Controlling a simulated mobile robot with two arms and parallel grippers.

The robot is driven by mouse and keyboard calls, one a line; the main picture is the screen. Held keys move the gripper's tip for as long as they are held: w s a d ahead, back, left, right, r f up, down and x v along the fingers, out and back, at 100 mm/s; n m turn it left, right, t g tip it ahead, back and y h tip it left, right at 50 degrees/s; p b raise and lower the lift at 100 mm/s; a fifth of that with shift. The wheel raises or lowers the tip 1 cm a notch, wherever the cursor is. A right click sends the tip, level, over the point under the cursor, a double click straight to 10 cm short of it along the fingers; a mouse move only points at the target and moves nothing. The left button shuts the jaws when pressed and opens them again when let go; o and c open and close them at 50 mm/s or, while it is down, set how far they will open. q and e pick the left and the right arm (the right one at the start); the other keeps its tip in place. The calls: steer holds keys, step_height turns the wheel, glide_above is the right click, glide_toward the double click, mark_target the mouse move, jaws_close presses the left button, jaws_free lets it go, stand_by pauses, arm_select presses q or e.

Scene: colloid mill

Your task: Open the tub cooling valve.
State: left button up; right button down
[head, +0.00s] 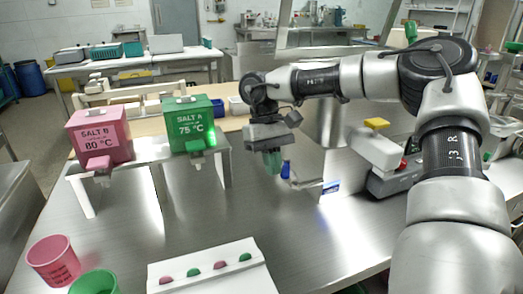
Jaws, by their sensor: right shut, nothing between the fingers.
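My right gripper (272,161) points down over the steel table, left of a small blue part (285,170) that looks like a valve handle. The gripper is shut with nothing held. The blue part sits close beside the fingertips; whether they touch is unclear. A thin pale bar runs from near it to a blue-and-white label (331,187). I cannot read the label, so I cannot confirm that this is the tub cooling valve. My right arm covers part of the steel equipment behind. My left gripper is out of the picture.
A pink SALT B box (101,122) and a green SALT A box (193,114) stand on a steel rack at left. Pink (54,262) and green (94,283) cups and a white button panel (213,272) are in front. A grey machine (391,178) stands right.

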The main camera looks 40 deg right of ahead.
mark_target(288, 174)
steer(key=shift+s+d+n, duration=0.4)
steer(key=shift+s+n, duration=0.3)
steer(key=shift+s, duration=0.15)
steer(key=shift+s+d+n+h, duration=0.2)
steer(key=shift+n+h, duration=0.3)
steer(key=shift+n, duration=0.2)
steer(key=shift+s+p, duration=0.1)
steer(key=shift+p, duration=0.2)
steer(key=shift+s+d, duration=0.25)
steer(key=shift+d, duration=0.1)
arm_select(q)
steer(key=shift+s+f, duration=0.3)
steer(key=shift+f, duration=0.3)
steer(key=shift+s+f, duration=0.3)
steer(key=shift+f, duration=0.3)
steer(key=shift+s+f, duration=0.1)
arm_select(e)
steer(key=shift+s, duration=0.1)
